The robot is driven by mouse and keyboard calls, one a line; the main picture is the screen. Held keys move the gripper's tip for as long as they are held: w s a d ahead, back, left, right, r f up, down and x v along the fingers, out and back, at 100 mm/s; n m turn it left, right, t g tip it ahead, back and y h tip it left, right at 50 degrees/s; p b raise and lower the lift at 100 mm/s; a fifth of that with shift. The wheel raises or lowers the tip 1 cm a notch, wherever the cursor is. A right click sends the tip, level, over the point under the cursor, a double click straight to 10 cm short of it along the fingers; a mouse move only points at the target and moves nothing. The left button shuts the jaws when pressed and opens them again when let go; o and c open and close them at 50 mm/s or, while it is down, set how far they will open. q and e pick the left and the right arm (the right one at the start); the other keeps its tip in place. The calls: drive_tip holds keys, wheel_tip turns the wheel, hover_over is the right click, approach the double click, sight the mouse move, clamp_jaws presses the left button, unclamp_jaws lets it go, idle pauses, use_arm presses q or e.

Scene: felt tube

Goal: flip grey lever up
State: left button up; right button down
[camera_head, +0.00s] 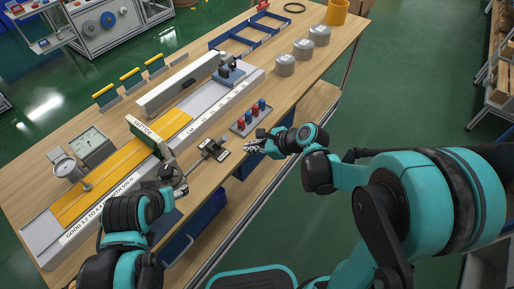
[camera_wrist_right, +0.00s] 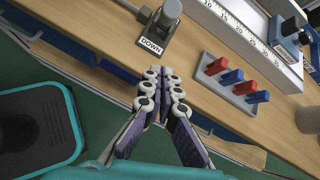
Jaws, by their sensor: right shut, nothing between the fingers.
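The grey lever (camera_head: 211,147) sits on a small base at the front edge of the workbench. In the right wrist view its rounded grey end (camera_wrist_right: 168,14) is at the top, beside a white label reading DOWN (camera_wrist_right: 151,46); the far part of the lever is cut off. My right gripper (camera_head: 254,145) is just right of the lever base. In the wrist view its fingertips (camera_wrist_right: 161,82) are together and empty, a little short of the DOWN label and apart from the lever. My left gripper (camera_head: 173,175) is low by the orange-topped fixture, and its fingers are unclear.
A long scaled fixture with an orange strip (camera_head: 100,195) lies behind. Grey cylinders (camera_head: 285,65) stand further right. Blue bins hang below the bench edge.

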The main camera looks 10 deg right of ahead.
sight(219, 142)
drive_tip(key=w+a, duration=0.1)
drive_tip(key=a+f+b, duration=0.1)
drive_tip(key=a, duration=0.1)
drive_tip(key=w+a, duration=0.1)
drive_tip(key=shift+w+a+f, duration=0.2)
drive_tip(key=shift+w+f, duration=0.05)
drive_tip(key=shift+w, duration=0.1)
drive_tip(key=shift+w+a+r, duration=0.25)
drive_tip(key=shift+a+r, duration=0.25)
drive_tip(key=shift+a, duration=0.1)
drive_tip(key=shift+r, duration=0.1)
